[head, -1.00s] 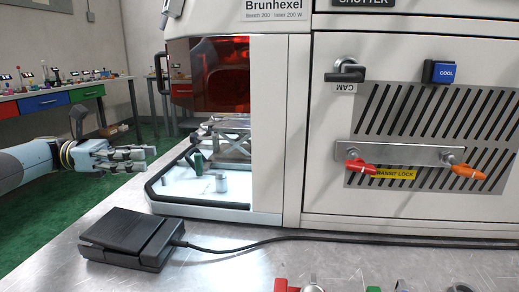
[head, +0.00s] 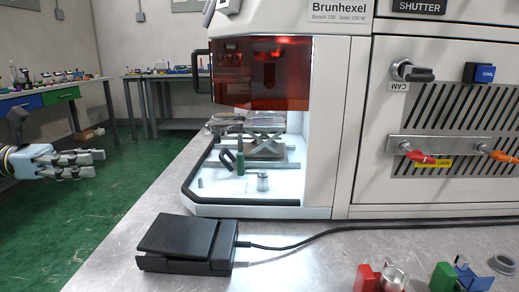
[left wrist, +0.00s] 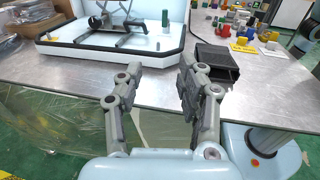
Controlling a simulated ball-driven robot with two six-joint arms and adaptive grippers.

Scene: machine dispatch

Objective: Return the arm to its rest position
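My left arm enters at the left edge of the head view. Its gripper (head: 85,165) hangs over the green floor, left of the workbench and apart from it. In the left wrist view the two fingers (left wrist: 160,72) stand apart with nothing between them. Beyond them lie the steel table edge and the white machine bed (left wrist: 105,48). My right gripper is in neither view.
The Brunhexel machine (head: 330,120) stands on the steel bench, with a black pedal (head: 185,242) and its cable in front. Red, green and blue parts (head: 460,278) lie at the front right. Open green floor lies around the left gripper.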

